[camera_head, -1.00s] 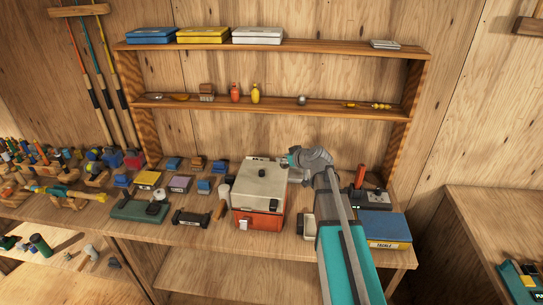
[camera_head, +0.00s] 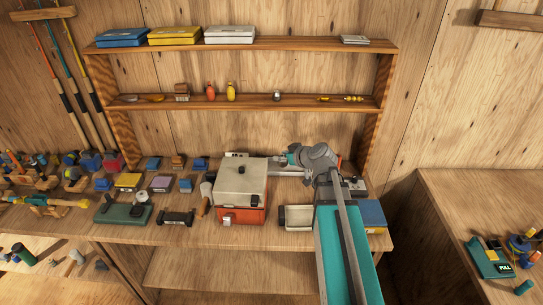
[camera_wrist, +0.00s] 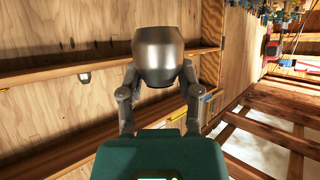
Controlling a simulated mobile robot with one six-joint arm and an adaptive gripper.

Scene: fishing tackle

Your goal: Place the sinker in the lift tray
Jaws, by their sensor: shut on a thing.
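My gripper (camera_head: 284,160) is over the back of the bench, just right of the tackle box. In the wrist view my gripper (camera_wrist: 158,88) has its two fingers closed on either side of a dark grey, rounded metal piece (camera_wrist: 158,52), which looks like the sinker. The held piece is too small to make out in the head view. A small pale open tray (camera_head: 283,218) stands on the bench right of the tackle box, partly behind my arm. It may be the lift tray; I cannot tell for sure.
The orange tackle box (camera_head: 243,215) has its pale lid down. A two-level shelf (camera_head: 240,103) stands behind. A small silver thing (camera_head: 277,96) sits on its lower board, also in the wrist view (camera_wrist: 84,77). A blue box (camera_head: 373,215) is right of my arm.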

